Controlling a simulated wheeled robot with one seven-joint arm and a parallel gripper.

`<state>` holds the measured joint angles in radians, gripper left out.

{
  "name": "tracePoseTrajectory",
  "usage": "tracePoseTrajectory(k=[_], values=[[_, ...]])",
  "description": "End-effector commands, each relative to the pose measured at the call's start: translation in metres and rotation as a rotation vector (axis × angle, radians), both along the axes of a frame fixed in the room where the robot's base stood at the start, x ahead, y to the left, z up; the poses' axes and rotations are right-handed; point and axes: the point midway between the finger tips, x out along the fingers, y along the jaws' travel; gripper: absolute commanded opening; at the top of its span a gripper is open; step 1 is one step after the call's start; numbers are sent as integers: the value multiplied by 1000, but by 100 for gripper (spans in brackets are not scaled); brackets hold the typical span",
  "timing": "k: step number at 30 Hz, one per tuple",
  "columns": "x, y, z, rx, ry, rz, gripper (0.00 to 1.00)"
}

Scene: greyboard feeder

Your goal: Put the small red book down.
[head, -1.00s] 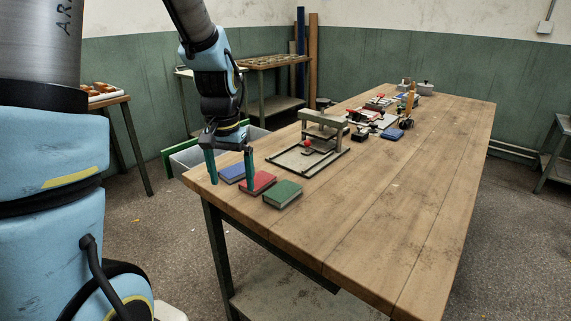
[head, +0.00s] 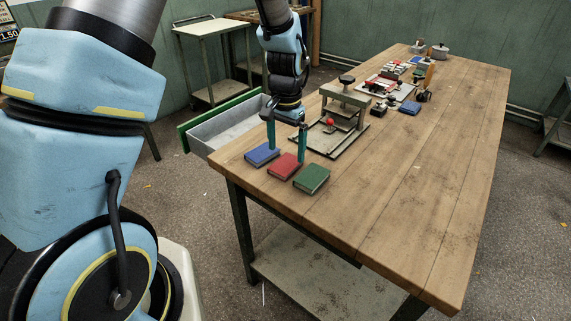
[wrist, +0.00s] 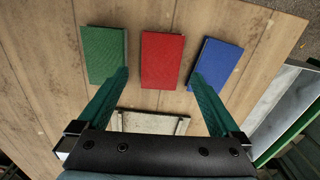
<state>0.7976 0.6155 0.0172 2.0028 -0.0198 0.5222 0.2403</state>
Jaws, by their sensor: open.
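The small red book (head: 285,166) lies flat on the wooden table (head: 400,180) near its left front corner. A blue book (head: 262,154) lies to its left and a green book (head: 312,178) to its right. My gripper (head: 287,155) is open above the row of books. In the wrist view the red book (wrist: 162,60) lies apart from both fingers, beyond and between the tips. The green book (wrist: 104,55) and blue book (wrist: 216,65) lie on either side of it, partly behind the fingertips. My gripper (wrist: 160,80) holds nothing.
A press-like frame (head: 340,115) stands on the table behind the books. A grey open drawer or bin (head: 228,122) with a green front sticks out at the table's left end. Stamps and small items lie farther back. The table's right side is clear.

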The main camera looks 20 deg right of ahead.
Motion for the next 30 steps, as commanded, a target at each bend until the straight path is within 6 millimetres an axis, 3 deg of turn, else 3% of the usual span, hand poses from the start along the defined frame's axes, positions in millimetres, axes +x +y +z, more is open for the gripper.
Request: tracePoseTrajectory(k=[9,19,30], values=[[1,1,-38,2,4,0,100],[2,1,-45,-1,1,0,100],[2,1,-44,0,1,1,58]])
